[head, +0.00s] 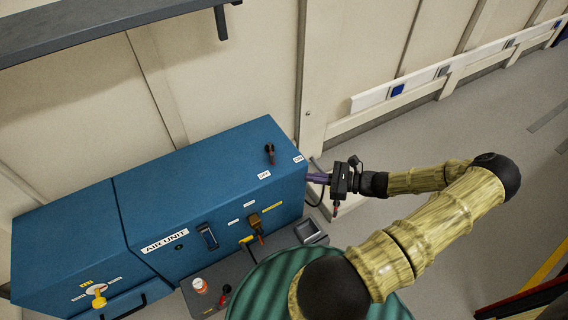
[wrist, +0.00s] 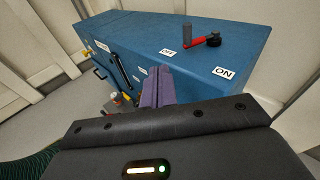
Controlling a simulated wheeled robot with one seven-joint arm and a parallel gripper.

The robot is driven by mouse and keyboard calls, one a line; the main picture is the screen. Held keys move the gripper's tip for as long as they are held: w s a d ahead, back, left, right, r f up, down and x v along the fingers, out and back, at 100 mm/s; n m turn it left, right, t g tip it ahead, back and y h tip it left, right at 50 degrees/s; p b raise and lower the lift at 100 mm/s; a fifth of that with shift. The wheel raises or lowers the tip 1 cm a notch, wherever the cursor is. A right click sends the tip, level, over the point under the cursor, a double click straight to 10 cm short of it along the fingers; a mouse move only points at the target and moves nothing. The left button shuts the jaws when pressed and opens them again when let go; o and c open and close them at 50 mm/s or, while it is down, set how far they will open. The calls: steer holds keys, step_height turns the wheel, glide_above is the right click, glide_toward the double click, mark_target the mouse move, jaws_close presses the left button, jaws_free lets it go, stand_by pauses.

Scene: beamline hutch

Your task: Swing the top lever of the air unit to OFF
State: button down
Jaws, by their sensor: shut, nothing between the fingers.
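The air unit (head: 205,185) is a large blue box against the wall. On its top, the lever has a red arm (wrist: 200,42), a black hub (wrist: 212,39) and an upright grey grip (wrist: 187,33). In the wrist view the arm points from the hub toward the OFF label (wrist: 168,52), away from the ON label (wrist: 223,73). In the head view the lever (head: 270,153) is small and dark, its arm hard to make out. My gripper (head: 317,178), with purple fingers (wrist: 157,86), is shut and empty beside the unit's right end, apart from the lever.
The unit's front carries a black handle (head: 207,237), a brass-coloured lever (head: 257,226) and a yellow knob (head: 99,297). A red-and-white bottle (head: 200,286) stands on the dark surface below. A grey shelf (head: 100,28) juts out above left. Open floor (head: 470,165) lies to the right.

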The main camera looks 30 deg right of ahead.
mark_target(272, 154)
steer(key=d+m+t, duration=0.2)
steer(key=d+t+h, duration=0.1)
steer(key=d, duration=0.1)
steer(key=shift+f+m, duration=0.25)
steer(key=shift+m, duration=0.15)
steer(key=shift+a, duration=0.15)
steer(key=b+x, duration=0.3)
steer(key=x, duration=1.1)
steer(key=shift+b, duration=0.3)
